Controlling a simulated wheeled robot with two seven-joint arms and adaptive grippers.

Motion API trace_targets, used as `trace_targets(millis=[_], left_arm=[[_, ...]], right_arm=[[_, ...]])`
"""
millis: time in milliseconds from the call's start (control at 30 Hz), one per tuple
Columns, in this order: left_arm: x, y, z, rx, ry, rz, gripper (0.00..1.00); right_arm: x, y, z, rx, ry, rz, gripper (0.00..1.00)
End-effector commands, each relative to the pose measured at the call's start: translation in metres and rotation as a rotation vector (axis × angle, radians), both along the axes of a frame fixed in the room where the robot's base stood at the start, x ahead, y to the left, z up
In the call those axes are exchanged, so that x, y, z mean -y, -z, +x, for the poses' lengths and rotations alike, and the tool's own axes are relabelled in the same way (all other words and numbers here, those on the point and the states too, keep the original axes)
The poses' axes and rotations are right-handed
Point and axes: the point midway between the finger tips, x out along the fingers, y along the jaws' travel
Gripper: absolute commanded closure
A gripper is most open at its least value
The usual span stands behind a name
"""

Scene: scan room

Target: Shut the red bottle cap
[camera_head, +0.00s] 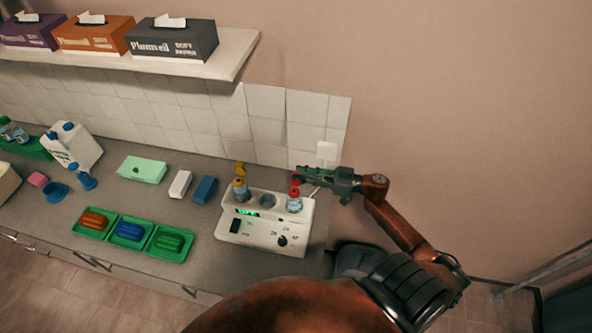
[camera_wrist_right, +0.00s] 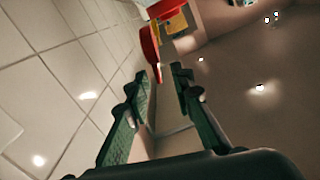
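The red bottle cap (camera_head: 295,181) stands raised above the small bottle (camera_head: 294,203) in the right part of the white device (camera_head: 262,240). My right gripper (camera_head: 304,175) reaches in from the right, its fingertips close to the cap. In the right wrist view, the red cap (camera_wrist_right: 150,48) is just ahead of the fingertips of my right gripper (camera_wrist_right: 161,80). The fingers are apart, with nothing clearly held between them. Whether a finger touches the cap, I cannot tell. My left gripper is not in view.
A yellow-capped bottle (camera_head: 240,188) stands in the device's left part. A tiled wall (camera_head: 268,130) and a white socket (camera_head: 326,153) are close behind. Green trays (camera_head: 170,257) lie left of the device on the grey counter (camera_head: 205,228). A shelf (camera_head: 235,50) hangs above.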

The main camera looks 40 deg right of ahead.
Motion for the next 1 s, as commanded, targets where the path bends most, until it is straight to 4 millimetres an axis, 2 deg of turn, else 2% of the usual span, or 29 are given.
trace_targets(millis=[133, 333, 433, 533, 833, 1000], left_arm=[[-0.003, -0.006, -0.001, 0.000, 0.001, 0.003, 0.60], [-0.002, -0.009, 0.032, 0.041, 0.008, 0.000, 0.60], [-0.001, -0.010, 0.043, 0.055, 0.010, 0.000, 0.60], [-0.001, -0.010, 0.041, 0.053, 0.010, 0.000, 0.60], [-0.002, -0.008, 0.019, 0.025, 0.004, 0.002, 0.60], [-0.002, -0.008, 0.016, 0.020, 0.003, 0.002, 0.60]], right_arm=[[-0.009, -0.001, 0.013, 0.001, 0.002, 0.002, 0.78], [-0.013, 0.001, 0.017, -0.002, 0.003, 0.000, 0.78], [-0.013, 0.001, 0.017, -0.002, 0.003, 0.000, 0.78], [-0.013, 0.001, 0.017, -0.001, 0.003, 0.000, 0.80], [-0.013, 0.001, 0.017, -0.001, 0.004, 0.000, 1.00], [-0.013, 0.001, 0.017, -0.001, 0.004, 0.000, 1.00]])
